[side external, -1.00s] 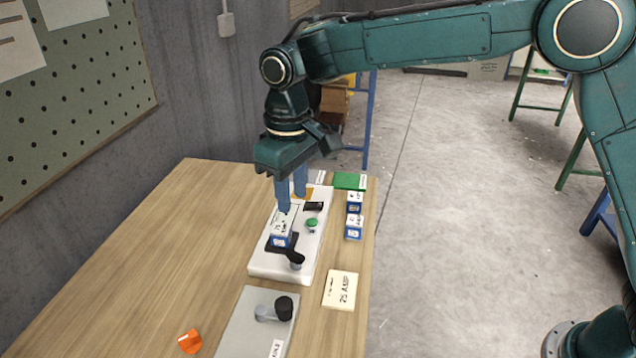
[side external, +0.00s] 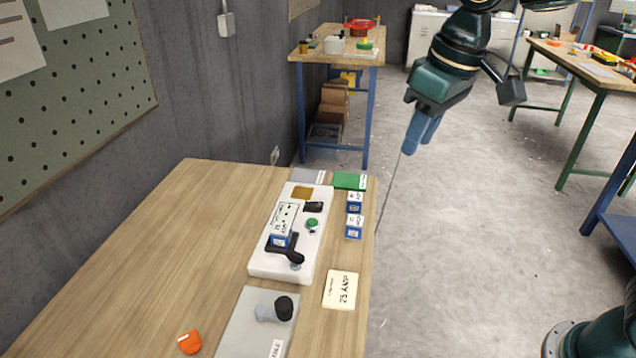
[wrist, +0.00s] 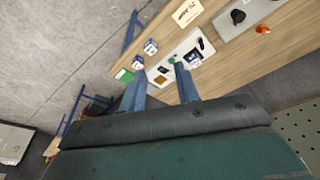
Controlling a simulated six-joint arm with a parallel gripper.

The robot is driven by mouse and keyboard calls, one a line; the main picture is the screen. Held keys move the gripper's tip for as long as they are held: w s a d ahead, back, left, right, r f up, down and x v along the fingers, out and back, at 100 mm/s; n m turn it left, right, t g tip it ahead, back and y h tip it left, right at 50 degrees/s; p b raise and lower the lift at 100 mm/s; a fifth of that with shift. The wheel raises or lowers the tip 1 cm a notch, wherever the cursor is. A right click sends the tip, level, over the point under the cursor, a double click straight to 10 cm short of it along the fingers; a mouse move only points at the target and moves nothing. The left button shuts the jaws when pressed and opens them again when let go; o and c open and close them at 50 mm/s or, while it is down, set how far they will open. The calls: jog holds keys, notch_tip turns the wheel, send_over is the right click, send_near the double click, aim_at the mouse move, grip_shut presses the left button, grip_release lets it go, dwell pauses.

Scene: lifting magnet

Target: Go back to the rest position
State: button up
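My gripper (side external: 416,138) hangs in the air to the right of the bench, over the grey floor and clear of everything. In the wrist view, its two blue fingers (wrist: 158,76) stand apart with nothing between them. The white panel (side external: 260,262) lies on the bench; it carries a blue-and-white block (side external: 281,240) in its dark fixture, a black lever (side external: 296,257), a green button (side external: 312,223) and a brown patch (side external: 302,193). The panel also shows in the wrist view (wrist: 179,57), beyond the fingers.
Two blue-and-white blocks (side external: 354,226) stand right of the panel, near a green plate (side external: 350,181). A "25 AMP" card (side external: 341,290), a grey plate with a black knob (side external: 284,307) and an orange piece (side external: 190,342) lie nearer. Another bench (side external: 338,48) stands behind.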

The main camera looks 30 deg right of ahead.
jog(key=s+d+f+m+t, duration=0.1)
jog(key=s+d, duration=0.3)
jog(key=s, duration=0.4)
jog(key=s+d+f+m+t, duration=0.1)
jog(key=s+d+f+t, duration=0.1)
jog(key=s+d, duration=0.3)
jog(key=s, duration=0.4)
jog(key=shift+s+m+h, duration=0.25)
jog(key=shift+m+h, duration=0.05)
